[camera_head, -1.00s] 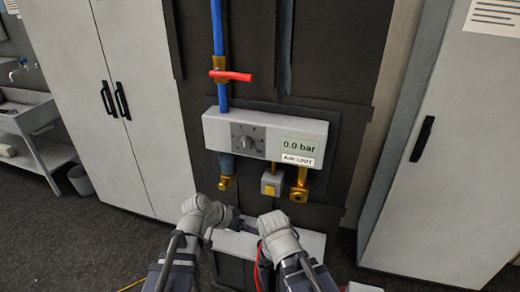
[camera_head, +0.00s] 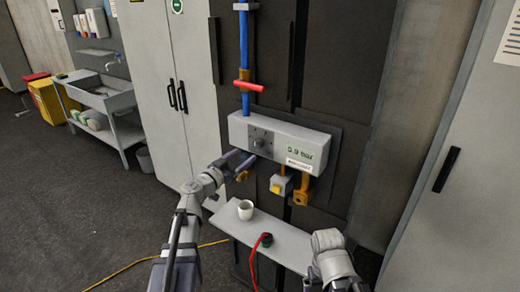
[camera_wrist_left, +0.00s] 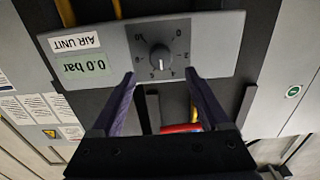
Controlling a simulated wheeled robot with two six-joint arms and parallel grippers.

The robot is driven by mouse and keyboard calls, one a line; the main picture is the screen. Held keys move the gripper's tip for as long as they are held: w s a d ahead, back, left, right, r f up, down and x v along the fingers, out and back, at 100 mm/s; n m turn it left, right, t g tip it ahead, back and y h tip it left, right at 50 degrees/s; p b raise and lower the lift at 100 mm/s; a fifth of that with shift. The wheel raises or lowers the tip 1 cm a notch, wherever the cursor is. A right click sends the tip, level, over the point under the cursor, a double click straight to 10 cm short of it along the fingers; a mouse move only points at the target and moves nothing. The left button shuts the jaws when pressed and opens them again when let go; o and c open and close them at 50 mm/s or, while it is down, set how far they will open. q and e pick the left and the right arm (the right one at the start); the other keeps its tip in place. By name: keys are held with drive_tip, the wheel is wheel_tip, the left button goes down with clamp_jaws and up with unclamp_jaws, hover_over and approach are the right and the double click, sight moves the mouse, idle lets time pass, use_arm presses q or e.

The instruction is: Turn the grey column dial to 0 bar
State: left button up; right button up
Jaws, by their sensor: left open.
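The grey column dial (camera_head: 259,143) is a round knob on a dark square plate on the pale air unit (camera_head: 233,127). The wrist view shows the dial (camera_wrist_left: 160,56) upside down, ringed by numbers including 0 and 10. My left gripper (camera_wrist_left: 160,76) is open and empty. Its fingers point at the unit, one on either side of the dial and apart from it. In the head view my left gripper (camera_head: 243,161) is just below and left of the dial. My right gripper is hidden.
A blue pipe with a red lever (camera_head: 249,86) rises above the unit.

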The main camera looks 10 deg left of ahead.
sight(255, 147)
use_arm(q)
drive_tip(key=x, duration=0.8)
drive_tip(key=shift+f, duration=0.1)
clamp_jaws()
idle(0.6)
